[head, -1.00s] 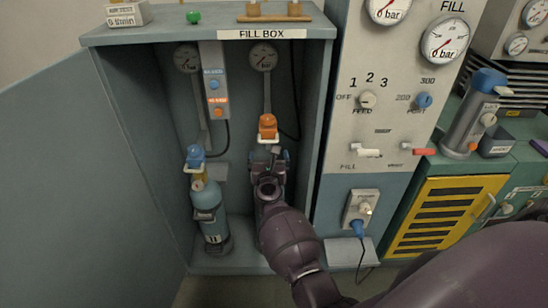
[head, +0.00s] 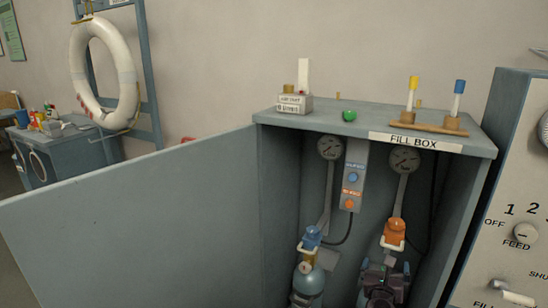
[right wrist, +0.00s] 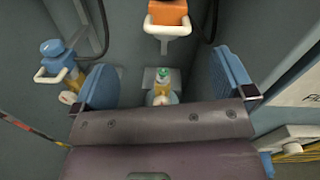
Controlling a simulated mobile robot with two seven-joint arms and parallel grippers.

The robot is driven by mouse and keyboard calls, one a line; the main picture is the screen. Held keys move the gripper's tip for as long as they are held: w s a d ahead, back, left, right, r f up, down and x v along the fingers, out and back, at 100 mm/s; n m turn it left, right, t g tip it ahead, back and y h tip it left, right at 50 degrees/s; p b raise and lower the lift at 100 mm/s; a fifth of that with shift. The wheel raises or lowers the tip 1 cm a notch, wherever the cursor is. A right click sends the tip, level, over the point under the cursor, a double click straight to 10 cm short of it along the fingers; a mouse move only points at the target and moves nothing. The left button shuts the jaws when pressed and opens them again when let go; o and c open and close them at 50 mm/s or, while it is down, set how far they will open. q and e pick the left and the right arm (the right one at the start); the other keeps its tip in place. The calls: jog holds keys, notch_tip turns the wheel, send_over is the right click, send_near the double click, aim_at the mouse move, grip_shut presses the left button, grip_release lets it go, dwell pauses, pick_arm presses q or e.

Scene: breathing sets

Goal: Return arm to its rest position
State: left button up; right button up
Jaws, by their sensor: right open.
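My right gripper (head: 385,268) is inside the fill box (head: 285,122), below the orange connector (head: 394,234), at the bottom of the head view. In the right wrist view its two blue-padded fingers (right wrist: 165,80) are spread apart. A small valve with a green top and a brass-coloured body (right wrist: 162,90) shows between and beyond them, apart from both pads. The orange connector (right wrist: 168,12) hangs above with its white handle. A blue-topped cylinder (head: 308,280) stands to the left of the gripper. Most of my right arm is out of the head view. My left gripper is not in view.
The box's open door (head: 140,215) spans the left. The fill panel (head: 520,200) stands close on the right. The box top carries a green knob (head: 349,115), a small labelled box (head: 293,104) and a wooden rack (head: 428,126). A lifebuoy (head: 104,70) hangs at the back left.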

jog(key=a+r+n+t+y, duration=0.3)
jog(key=a+r+n+y, duration=0.25)
jog(key=n, duration=1.05)
jog(key=s+a+f+n+g+y, duration=0.1)
jog(key=s+a+f+n+y, duration=0.15)
jog(key=s+n, duration=0.7)
jog(key=s+f+n+g, duration=0.2)
jog(key=s+f+n, duration=0.3)
jog(key=s, duration=0.3)
jog(key=s+d+f+n+g, duration=0.1)
jog(key=s+f+n, duration=0.3)
jog(key=s, duration=0.5)
jog(key=s+f+n+g, duration=0.3)
jog(key=s+f+n, duration=0.2)
jog(key=s, duration=0.4)
jog(key=shift+s+d+f+n+g, duration=0.2)
jog(key=shift+d+f+n+g, duration=0.15)
jog(key=shift+f, duration=0.45)
